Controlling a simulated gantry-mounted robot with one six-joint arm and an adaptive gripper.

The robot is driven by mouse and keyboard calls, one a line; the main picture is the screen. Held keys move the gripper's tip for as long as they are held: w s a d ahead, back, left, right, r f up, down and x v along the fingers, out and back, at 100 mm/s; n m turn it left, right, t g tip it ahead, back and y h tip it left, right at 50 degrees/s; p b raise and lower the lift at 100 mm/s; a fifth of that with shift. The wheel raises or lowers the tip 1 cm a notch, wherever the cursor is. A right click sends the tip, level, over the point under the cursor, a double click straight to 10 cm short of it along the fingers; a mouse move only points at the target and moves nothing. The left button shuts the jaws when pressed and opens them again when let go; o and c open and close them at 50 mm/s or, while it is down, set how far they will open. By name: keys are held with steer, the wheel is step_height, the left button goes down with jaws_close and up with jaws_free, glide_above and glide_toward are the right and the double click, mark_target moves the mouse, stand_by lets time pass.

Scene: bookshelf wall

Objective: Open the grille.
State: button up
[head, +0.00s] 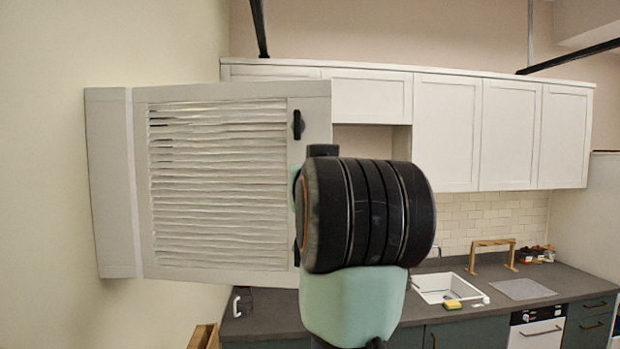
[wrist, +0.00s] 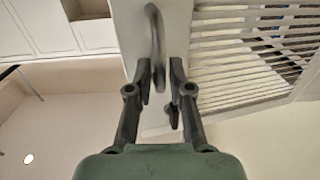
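The grille (head: 215,180) is a white louvred panel at the left of the head view, with a plain strip along its left side. Its slats also show at the right of the wrist view (wrist: 240,55). A dark curved handle (head: 298,124) stands upright on its right edge; my wrist hides the handle's middle in the head view. In the wrist view the handle (wrist: 155,25) runs down between the fingers of my gripper (wrist: 160,68). The fingers are apart, one on each side of it, with small gaps visible. The head view hides the fingertips.
White wall cabinets (head: 448,130) line the back wall, right of the grille. Below is a dark counter (head: 285,312) with a sink (head: 435,287), a yellow sponge (head: 453,304) and a wooden frame (head: 491,243). A plain wall stands close on the left.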

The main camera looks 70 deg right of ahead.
steer(key=v, duration=0.7)
steer(key=shift+a, duration=0.25)
steer(key=shift+s, duration=0.1)
steer(key=w+a+f+n+t+y+p, duration=0.2)
steer(key=w+a+f+n+y+p, duration=0.15)
steer(key=w+a+f, duration=0.6)
steer(key=w+a+f+n+t+y+p, duration=0.2)
steer(key=w+a+f+n+t+y, duration=0.15)
steer(key=w+a+f, duration=0.6)
steer(key=s+a+f+n+y+p, duration=0.1)
steer(key=s+a+f+y, duration=0.3)
steer(key=a+f, duration=0.5)
steer(key=s+a+f+n+g+y+p, duration=0.1)
steer(key=s+a+f+n+y+p, duration=0.1)
steer(key=a+f, duration=0.7)
steer(key=s+f+n+y, duration=0.1)
steer(key=n+y, duration=0.1)
steer(key=shift+s+a+f+y, duration=0.15)
steer(key=shift+s+f+y, duration=0.25)
